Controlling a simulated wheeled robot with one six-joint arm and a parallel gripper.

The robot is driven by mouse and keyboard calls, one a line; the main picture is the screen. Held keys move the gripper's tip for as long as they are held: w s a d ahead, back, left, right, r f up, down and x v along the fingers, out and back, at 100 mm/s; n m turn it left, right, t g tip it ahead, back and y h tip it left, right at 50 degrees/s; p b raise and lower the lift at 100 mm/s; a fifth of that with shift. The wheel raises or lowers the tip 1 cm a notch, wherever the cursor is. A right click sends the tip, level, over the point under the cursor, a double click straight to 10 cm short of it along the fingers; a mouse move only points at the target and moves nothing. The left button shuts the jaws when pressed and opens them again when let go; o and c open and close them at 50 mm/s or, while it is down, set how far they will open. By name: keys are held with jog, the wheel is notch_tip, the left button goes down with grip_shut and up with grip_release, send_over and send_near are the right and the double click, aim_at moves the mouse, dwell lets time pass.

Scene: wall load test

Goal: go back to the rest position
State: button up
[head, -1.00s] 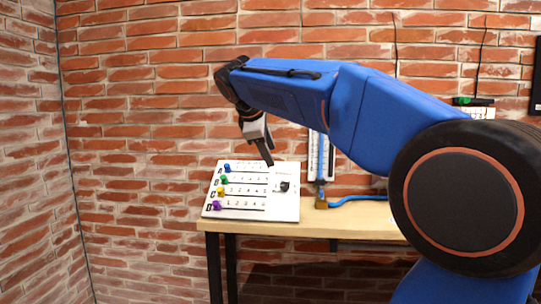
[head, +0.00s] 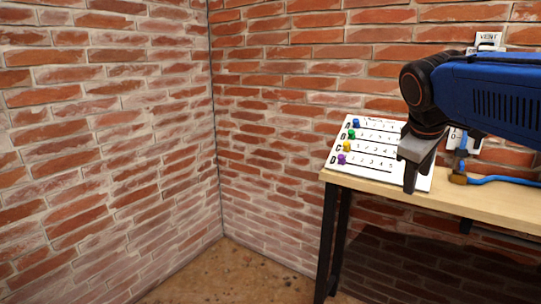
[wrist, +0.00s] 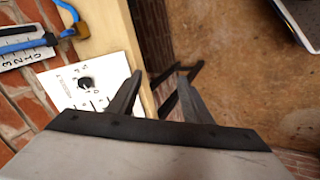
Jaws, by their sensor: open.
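My gripper (head: 413,170) hangs pointing down in front of the right part of the white slider panel in the head view, hiding that part. In the wrist view my gripper (wrist: 157,92) shows two dark fingers spread apart with nothing between them. The white panel (head: 392,173) lies tilted on the table, with blue, green, yellow and purple knobs on its left side. Its black dial shows in the wrist view, where the panel (wrist: 112,68) is beside the left finger. I cannot tell the exact gap between gripper and panel.
The wooden table (head: 485,205) has dark legs and stands against the brick wall. A blue hose (head: 505,180) with a brass fitting lies to the right, by a scale (wrist: 25,48). A VENT sign (head: 488,39) is above. Bare floor (head: 235,272) is free at left.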

jog(key=s+a+f+m+y, duration=0.1)
jog(key=s+a+f+m, duration=0.1)
jog(key=s+f, duration=0.7)
jog(key=s+a+f+m+y, duration=0.2)
jog(key=s+f+m, duration=0.3)
jog(key=s+f, duration=0.4)
notch_tip(320, 180, down, 4)
jog(key=shift+s+a+f+y, duration=0.1)
jog(key=shift+s+a+y, duration=0.25)
jog(key=shift+a, duration=0.5)
